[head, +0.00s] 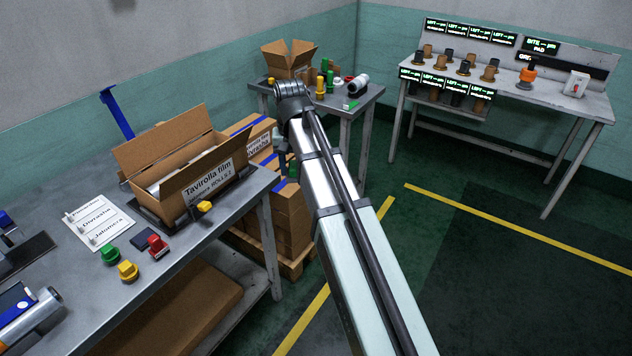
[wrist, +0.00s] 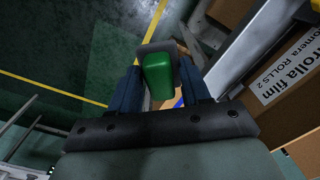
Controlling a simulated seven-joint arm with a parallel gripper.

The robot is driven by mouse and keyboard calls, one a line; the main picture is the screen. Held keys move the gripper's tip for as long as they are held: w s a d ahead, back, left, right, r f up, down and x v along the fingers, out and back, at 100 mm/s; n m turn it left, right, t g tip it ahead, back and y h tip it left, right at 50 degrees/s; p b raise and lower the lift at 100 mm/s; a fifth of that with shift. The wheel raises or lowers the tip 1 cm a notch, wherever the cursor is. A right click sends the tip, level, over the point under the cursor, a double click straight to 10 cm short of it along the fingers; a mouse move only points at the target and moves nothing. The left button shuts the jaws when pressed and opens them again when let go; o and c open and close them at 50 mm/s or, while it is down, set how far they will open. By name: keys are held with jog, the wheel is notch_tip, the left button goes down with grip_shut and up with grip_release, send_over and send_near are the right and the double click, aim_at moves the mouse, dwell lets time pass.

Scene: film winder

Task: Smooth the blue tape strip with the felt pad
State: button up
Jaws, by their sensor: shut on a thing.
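My gripper (wrist: 158,88) is shut on a green block with a dark grey pad-like face (wrist: 158,68), which looks like the felt pad. In the head view, my gripper (head: 284,158) hangs in front of the stacked cartons, partly hidden by my arm, with a bit of green showing. Blue tape (head: 270,158) runs over the cartons (head: 287,212) beside the left bench. A small patch of blue (wrist: 179,103) shows behind the block in the wrist view. I cannot tell whether the pad touches the tape.
The left bench (head: 160,275) carries an open film carton (head: 208,183), a label sheet (head: 98,220) and green, yellow and red knobbed pieces. The cartons stand on a pallet (head: 290,265). A back table (head: 372,92) and a right rack table (head: 560,100) hold more parts. The right floor is clear.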

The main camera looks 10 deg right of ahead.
jog(key=s+a+r+n, duration=0.2)
jog(key=a, duration=1.2)
jog(key=n, duration=0.9)
send_near(3, 319)
jog(key=shift+s+a, duration=0.35)
jog(key=shift+s, duration=0.3)
jog(key=shift+w+a+f, duration=0.1)
jog(key=shift+a, duration=0.1)
jog(key=shift+f, duration=2.55)
jog(key=shift+f, duration=0.45)
jog(key=shift+w+d, duration=0.2)
jog(key=shift+w+d, duration=0.2)
jog(key=shift+w+d, duration=0.15)
